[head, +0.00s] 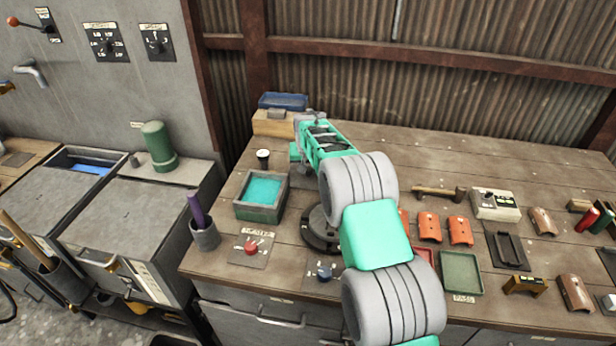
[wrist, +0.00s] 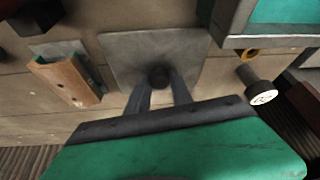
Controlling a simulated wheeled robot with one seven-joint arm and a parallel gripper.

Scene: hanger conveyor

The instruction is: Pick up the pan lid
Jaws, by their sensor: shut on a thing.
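The pan lid shows in the wrist view as a flat grey square plate (wrist: 128,58) with a dark round knob in its middle. My gripper (wrist: 160,92) has its two fingers closed at the knob, one on each side. The plate appears flat over the wooden bench top; I cannot tell whether it touches the bench. In the head view my gripper (head: 297,165) is low over the bench, right of the teal-filled tub (head: 262,211), and my arm hides most of the lid.
The tub's rim (wrist: 228,32) is close beside the plate in the wrist view. An orange-brown piece (wrist: 70,80) lies on the plate's other side. A blue bin (head: 283,102) stands at the back.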

